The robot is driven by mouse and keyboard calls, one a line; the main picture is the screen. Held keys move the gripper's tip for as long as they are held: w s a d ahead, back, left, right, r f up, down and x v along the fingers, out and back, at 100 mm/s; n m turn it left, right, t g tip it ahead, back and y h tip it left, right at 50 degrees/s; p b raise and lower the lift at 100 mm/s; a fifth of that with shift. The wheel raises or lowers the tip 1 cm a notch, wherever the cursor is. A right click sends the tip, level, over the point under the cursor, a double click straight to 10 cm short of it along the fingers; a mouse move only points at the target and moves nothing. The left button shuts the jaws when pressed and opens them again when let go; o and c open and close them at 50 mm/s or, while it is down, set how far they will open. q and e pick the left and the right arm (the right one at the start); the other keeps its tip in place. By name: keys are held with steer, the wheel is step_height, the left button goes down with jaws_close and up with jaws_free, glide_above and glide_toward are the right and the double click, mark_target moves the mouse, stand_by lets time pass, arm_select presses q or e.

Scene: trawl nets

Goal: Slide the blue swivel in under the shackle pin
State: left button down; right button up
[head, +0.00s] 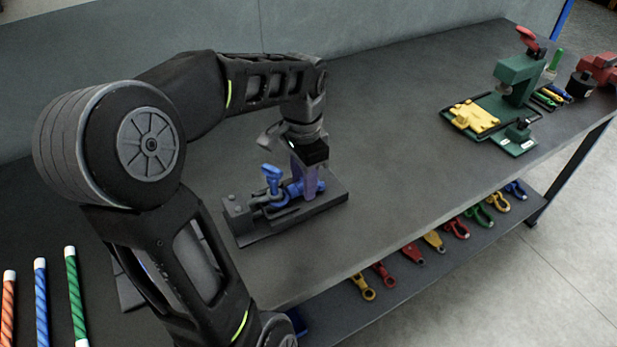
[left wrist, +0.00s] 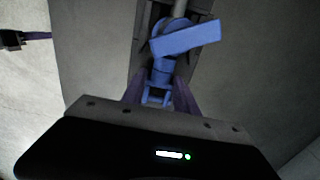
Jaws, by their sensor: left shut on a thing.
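My left gripper (head: 309,182) points down over a dark fixture (head: 325,203), its purple fingers shut on the blue swivel (head: 317,186). In the left wrist view, the fingers (left wrist: 160,98) close on the near end of the swivel (left wrist: 162,73). The blue shackle pin (head: 272,175) stands upright with its crossbar on top, left of the gripper. The crossbar (left wrist: 186,38) covers part of the swivel's far end in the wrist view. The grey shackle (head: 258,201) lies low on the fixture. I cannot tell whether the swivel's end is under the pin. My right gripper is out of view.
A green press (head: 518,80) with a yellow piece (head: 473,116) stands at the far right, beside a red tool (head: 600,68). Striped rods (head: 40,290) lie at the lower left. Several coloured shackles (head: 433,240) lie on the lower shelf. The bench between fixture and press is clear.

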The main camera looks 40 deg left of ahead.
arm_select(q)
steer(key=shift+s, duration=0.35)
stand_by(0.4)
steer(key=c, duration=0.9)
jaws_free()
steer(key=shift+o, duration=0.2)
steer(key=shift+r, duration=3.9)
